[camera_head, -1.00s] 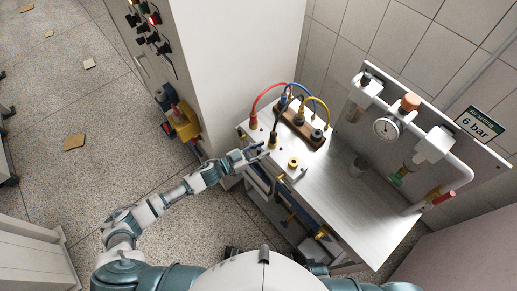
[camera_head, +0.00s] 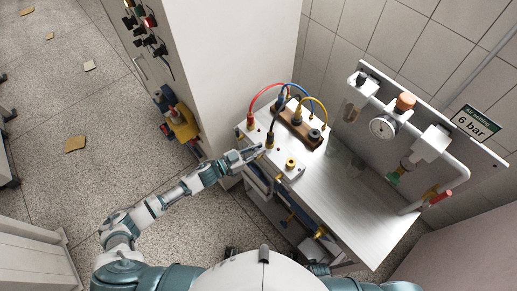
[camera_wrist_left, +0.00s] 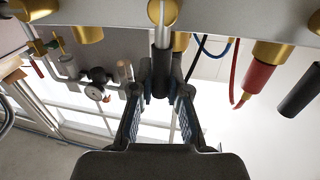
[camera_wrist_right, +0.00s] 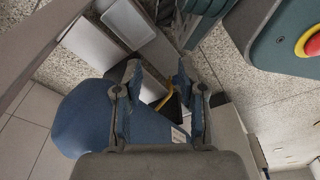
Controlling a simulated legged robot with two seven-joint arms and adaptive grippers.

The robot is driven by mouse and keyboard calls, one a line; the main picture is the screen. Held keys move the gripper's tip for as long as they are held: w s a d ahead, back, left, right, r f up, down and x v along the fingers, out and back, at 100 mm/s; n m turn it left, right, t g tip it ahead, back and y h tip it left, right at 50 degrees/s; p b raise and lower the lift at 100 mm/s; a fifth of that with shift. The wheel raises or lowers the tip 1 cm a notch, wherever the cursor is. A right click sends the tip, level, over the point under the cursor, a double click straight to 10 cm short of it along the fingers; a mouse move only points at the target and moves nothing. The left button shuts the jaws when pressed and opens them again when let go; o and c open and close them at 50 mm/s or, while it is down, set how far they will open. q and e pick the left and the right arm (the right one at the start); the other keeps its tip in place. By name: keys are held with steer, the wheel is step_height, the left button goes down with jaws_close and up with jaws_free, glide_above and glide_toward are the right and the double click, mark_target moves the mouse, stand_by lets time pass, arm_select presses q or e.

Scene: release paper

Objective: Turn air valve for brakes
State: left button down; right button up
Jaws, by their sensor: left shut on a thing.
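A pipe assembly on the back panel carries a round gauge (camera_head: 380,127), an orange knob (camera_head: 405,102) and a red-handled tap (camera_head: 441,197) at its lower right end. My left gripper (camera_head: 254,154) is at this box's left edge.
A tall white cabinet (camera_head: 235,70) stands behind my left gripper, with a yellow device (camera_head: 182,122) on its side. A green "6 bar" sign (camera_head: 475,122) is on the panel. The table top right of the box is mostly clear. A red button (camera_wrist_right: 313,44) shows in the right wrist view.

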arm_select(q)
steer(key=shift+s+d+f+m+y+p, duration=0.4)
steer(key=shift+m+p, duration=0.4)
steer(key=shift+m, duration=0.25)
steer(key=shift+s+d+f+m+y+p, duration=0.25)
steer(key=shift+s+m+p, duration=0.3)
steer(key=shift+m+p, duration=0.4)
steer(key=shift+s+d+f+m+y+p, duration=0.25)
steer(key=shift+s+d+f+m+p, duration=0.15)
steer(key=shift+m+p, duration=0.5)
arm_select(e)
steer(key=s+d+f, duration=0.2)
steer(key=s+f, duration=0.2)
steer(key=s, duration=0.9)
steer(key=shift+f+g, duration=0.2)
steer(key=shift+g, duration=0.2)
steer(key=shift+d, duration=0.15)
arm_select(q)
steer(key=c, duration=1.2)
jaws_free()
steer(key=shift+a, duration=0.1)
steer(key=shift+c, duration=0.2)
steer(key=shift+o, duration=0.5)
steer(key=shift+s+a+r, duration=0.1)
steer(key=shift+a+r, duration=0.15)
arm_select(e)
steer(key=shift+a+r, duration=0.1)
steer(key=shift+a, duration=0.2)
